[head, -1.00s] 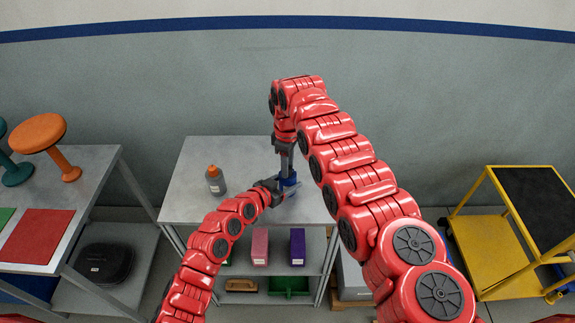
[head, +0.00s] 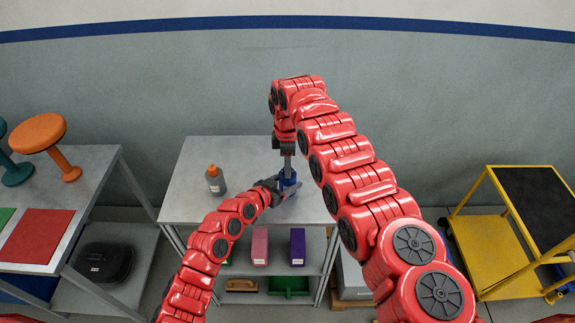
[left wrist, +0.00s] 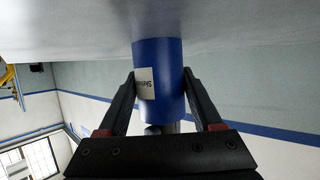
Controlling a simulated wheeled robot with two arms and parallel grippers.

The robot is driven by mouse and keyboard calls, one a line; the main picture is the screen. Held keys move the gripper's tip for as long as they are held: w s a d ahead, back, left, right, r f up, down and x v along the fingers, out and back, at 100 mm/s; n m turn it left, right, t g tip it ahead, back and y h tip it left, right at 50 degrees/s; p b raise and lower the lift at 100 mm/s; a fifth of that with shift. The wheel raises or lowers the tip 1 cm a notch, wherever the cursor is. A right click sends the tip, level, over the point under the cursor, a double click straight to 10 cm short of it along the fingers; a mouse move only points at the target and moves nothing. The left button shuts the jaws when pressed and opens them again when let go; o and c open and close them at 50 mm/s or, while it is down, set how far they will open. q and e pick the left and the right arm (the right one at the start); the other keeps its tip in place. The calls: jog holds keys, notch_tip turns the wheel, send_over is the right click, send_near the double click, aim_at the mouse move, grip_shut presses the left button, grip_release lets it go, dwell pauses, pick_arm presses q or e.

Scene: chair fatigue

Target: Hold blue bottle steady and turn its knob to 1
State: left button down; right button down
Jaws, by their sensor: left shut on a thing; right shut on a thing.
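The blue bottle (head: 288,186) stands on the grey table (head: 200,158), partly covered by my grippers. In the left wrist view the bottle (left wrist: 166,62) shows a white label, and that picture is upside down. My left gripper (head: 283,190) is shut around the bottle's body; its two fingers (left wrist: 160,88) press on both sides. My right gripper (head: 288,166) comes from above, pointing down, and is shut on the top of the bottle. The knob and its marks are hidden by the right gripper, so its setting cannot be read.
A grey bottle with an orange cap (head: 215,181) stands left on the same table. Several boxes, among them a pink one (head: 260,246), and a green dustpan (head: 289,286) sit on the shelf below. A yellow cart (head: 487,255) stands at right.

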jog(key=shift+d, duration=0.1)
jog(key=c, duration=0.6)
grip_release()
jog(key=shift+o, duration=0.2)
notch_tip(320, 180, up, 8)
jog(key=shift+f, duration=0.25)
pick_arm(q)
grip_release()
